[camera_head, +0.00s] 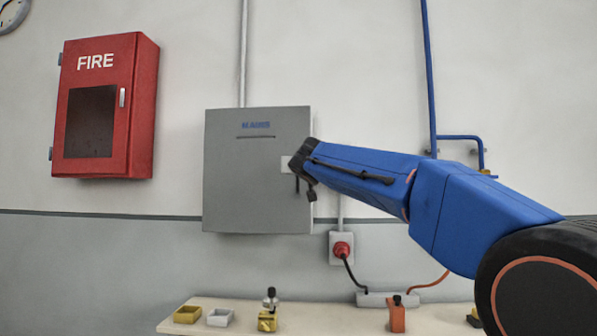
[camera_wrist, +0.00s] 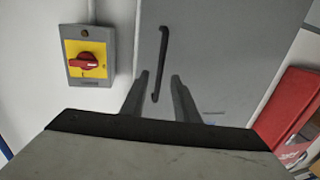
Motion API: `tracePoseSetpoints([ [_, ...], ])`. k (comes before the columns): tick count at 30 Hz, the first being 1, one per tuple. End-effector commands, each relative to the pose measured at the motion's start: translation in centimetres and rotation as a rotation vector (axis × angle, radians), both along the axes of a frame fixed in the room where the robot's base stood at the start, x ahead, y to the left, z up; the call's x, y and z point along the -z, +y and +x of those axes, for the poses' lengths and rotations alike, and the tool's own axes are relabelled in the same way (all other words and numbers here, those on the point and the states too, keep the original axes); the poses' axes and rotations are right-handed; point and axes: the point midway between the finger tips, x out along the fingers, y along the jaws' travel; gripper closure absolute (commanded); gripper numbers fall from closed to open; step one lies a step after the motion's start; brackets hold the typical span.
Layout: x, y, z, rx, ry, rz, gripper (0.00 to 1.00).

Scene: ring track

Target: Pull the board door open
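The board is a grey wall cabinet (camera_head: 245,190) with a blue label, and its door looks shut. In the wrist view the grey door (camera_wrist: 220,50) fills the middle, with a dark vertical bar handle (camera_wrist: 163,50) on it. My gripper (camera_wrist: 160,74) is open, with one finger on each side of the handle's lower part in the picture. I see gaps between the fingers and the bar; I cannot tell how deep the fingers reach. In the head view the arm's dark end covers the door's right edge and hides most of the handle.
A yellow plate with a red rotary switch (camera_wrist: 88,63) is on the wall beside the board. A red fire cabinet (camera_head: 105,105) hangs to the left. Below are a red plug in a socket (camera_head: 341,248) and a bench (camera_head: 340,318) with small trays and parts.

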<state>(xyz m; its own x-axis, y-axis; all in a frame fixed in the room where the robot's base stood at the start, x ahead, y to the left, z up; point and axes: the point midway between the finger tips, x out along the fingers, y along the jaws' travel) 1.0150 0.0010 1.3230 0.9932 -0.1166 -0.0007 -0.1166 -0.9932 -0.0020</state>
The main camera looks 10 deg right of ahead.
Motion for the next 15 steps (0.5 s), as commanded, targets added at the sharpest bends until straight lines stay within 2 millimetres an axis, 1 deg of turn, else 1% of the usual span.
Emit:
tracePoseSetpoints([
  [1, 0.1, -0.1, 0.8, 0.001, 0.0, -0.001, 0.72],
  [6, 0.0, -0.3, 2.5, 0.0, 0.0, 0.0, 0.72],
  [10, 0.0, -0.4, 3.1, 0.0, -0.001, -0.001, 0.72],
  [15, -0.1, -0.4, 3.2, 0.0, -0.001, 0.0, 0.72],
])
